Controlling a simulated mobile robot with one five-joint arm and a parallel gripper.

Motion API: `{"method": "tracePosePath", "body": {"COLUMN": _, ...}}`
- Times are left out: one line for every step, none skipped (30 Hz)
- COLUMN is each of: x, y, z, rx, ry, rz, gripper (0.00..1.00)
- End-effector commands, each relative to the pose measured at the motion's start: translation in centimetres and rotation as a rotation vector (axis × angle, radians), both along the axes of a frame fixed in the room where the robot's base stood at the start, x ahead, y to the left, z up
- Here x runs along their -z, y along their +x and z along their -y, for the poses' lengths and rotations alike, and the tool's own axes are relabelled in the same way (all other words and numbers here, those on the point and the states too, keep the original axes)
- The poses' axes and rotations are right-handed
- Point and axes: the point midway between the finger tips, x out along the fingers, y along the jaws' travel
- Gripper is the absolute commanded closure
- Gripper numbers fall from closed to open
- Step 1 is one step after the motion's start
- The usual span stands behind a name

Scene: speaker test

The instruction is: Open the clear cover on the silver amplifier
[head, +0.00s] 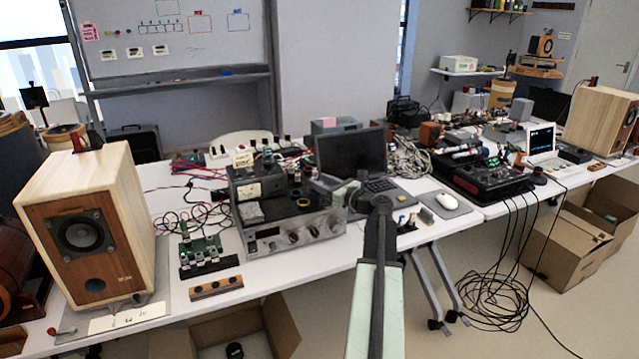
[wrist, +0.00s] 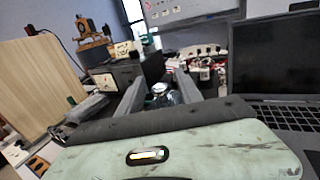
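The silver amplifier (head: 295,236) stands on the white table in the head view, its knobbed front towards me. A dark, boxy unit with pale labels (head: 262,181) rises at its back left; it also shows in the wrist view (wrist: 126,73). I cannot clearly make out a clear cover or its edges. My gripper (head: 326,188) is over the right part of the amplifier, in front of the laptop. In the wrist view my gripper (wrist: 158,88) has its two fingers apart. Shiny glass-like parts (wrist: 163,97) show between and beyond them; I see nothing gripped.
The open laptop (head: 350,155) stands close behind and right of my gripper. A wooden speaker (head: 88,230) and a green circuit board (head: 200,250) are to the left. A white mouse (head: 446,201) lies right. Loose cables and an open carton (head: 575,232) are on the floor.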

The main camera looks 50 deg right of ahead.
Motion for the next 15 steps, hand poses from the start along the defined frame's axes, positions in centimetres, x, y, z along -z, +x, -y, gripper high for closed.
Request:
{"method": "tracePosePath", "body": {"x": 0.0, "y": 0.0, "z": -0.02, "rx": 0.0, "ry": 0.0, "rz": 0.0, "gripper": 0.69}}
{"method": "tracePosePath", "body": {"x": 0.0, "y": 0.0, "z": -0.02, "rx": 0.0, "ry": 0.0, "rz": 0.0, "gripper": 0.78}}
{"method": "tracePosePath", "body": {"x": 0.0, "y": 0.01, "z": -0.04, "rx": -0.001, "ry": 0.0, "rz": 0.0, "gripper": 0.89}}
{"method": "tracePosePath", "body": {"x": 0.0, "y": 0.01, "z": -0.04, "rx": -0.001, "ry": 0.0, "rz": 0.0, "gripper": 0.97}}
{"method": "tracePosePath", "body": {"x": 0.0, "y": 0.01, "z": -0.04, "rx": -0.001, "ry": 0.0, "rz": 0.0, "gripper": 1.0}}
{"method": "tracePosePath", "body": {"x": 0.0, "y": 0.02, "z": -0.05, "rx": -0.001, "ry": 0.0, "rz": 0.0, "gripper": 1.0}}
{"method": "tracePosePath", "body": {"x": 0.0, "y": 0.02, "z": -0.05, "rx": -0.001, "ry": 0.0, "rz": 0.0, "gripper": 1.0}}
{"method": "tracePosePath", "body": {"x": 0.0, "y": 0.02, "z": -0.05, "rx": -0.001, "ry": 0.0, "rz": 0.0, "gripper": 1.0}}
{"method": "tracePosePath", "body": {"x": 0.01, "y": 0.02, "z": -0.06, "rx": -0.001, "ry": 0.0, "rz": 0.0, "gripper": 1.0}}
{"method": "tracePosePath", "body": {"x": 0.01, "y": 0.02, "z": -0.06, "rx": -0.001, "ry": 0.0, "rz": 0.0, "gripper": 1.0}}
{"method": "tracePosePath", "body": {"x": 0.01, "y": 0.03, "z": -0.07, "rx": -0.001, "ry": 0.0, "rz": 0.0, "gripper": 1.0}}
{"method": "tracePosePath", "body": {"x": 0.01, "y": 0.03, "z": -0.07, "rx": -0.001, "ry": 0.0, "rz": 0.0, "gripper": 1.0}}
{"method": "tracePosePath", "body": {"x": 0.01, "y": 0.03, "z": -0.07, "rx": -0.001, "ry": 0.0, "rz": 0.0, "gripper": 1.0}}
{"method": "tracePosePath", "body": {"x": 0.01, "y": 0.03, "z": -0.08, "rx": -0.001, "ry": 0.0, "rz": 0.0, "gripper": 1.0}}
{"method": "tracePosePath", "body": {"x": 0.01, "y": 0.04, "z": -0.08, "rx": -0.001, "ry": 0.0, "rz": 0.0, "gripper": 1.0}}
